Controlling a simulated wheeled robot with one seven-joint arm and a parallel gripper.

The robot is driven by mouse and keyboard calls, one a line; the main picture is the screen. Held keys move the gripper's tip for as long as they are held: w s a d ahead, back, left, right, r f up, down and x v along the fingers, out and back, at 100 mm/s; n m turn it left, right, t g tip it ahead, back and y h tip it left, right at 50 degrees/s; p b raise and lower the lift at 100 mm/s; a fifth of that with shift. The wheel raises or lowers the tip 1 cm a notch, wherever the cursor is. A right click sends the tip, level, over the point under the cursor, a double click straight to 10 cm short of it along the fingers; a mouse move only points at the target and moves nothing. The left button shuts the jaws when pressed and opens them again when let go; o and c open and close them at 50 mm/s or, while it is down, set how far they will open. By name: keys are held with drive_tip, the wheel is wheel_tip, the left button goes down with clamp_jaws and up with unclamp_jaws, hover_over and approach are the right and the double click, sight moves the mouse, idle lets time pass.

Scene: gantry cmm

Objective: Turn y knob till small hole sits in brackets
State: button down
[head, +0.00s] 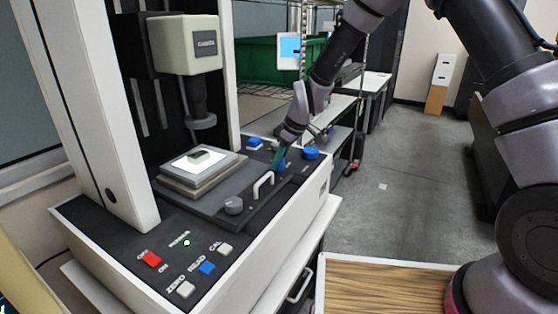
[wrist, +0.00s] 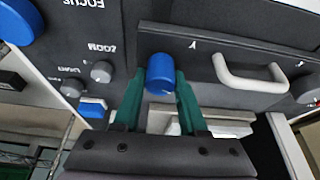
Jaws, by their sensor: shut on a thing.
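My gripper (wrist: 160,85) has its green fingers shut on the sides of a blue knob (wrist: 160,72) on the machine's dark front face. A letter that looks like Y is printed near this knob. In the head view my gripper (head: 281,160) is at the far end of the stage, largely covering the knob. The measuring stage (head: 173,186) carries a lit plate with a small grey part (head: 207,156) on it, under the lens. I cannot make out the small hole. A small screen (head: 290,48) glows light blue; no brackets can be made out on it.
A pale handle (head: 263,185) and a grey knob (head: 233,205) lie along the same face. Another blue knob (head: 311,153), marked FOCUS, is right of my gripper. Red, blue and white buttons (head: 206,268) line the near panel. Open floor lies to the right.

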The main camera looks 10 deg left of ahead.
drive_tip(key=shift+m, duration=0.3)
drive_tip(key=m+t, duration=0.1)
drive_tip(key=m, duration=0.2)
drive_tip(key=shift+a+h, duration=0.1)
drive_tip(key=shift+h, duration=0.3)
drive_tip(key=shift+m+t+h, duration=0.5)
drive_tip(key=shift+m+t, duration=0.2)
drive_tip(key=shift+m, duration=1.5)
drive_tip(key=shift+c, duration=2.2)
unclamp_jaws()
drive_tip(key=shift+r, duration=0.1)
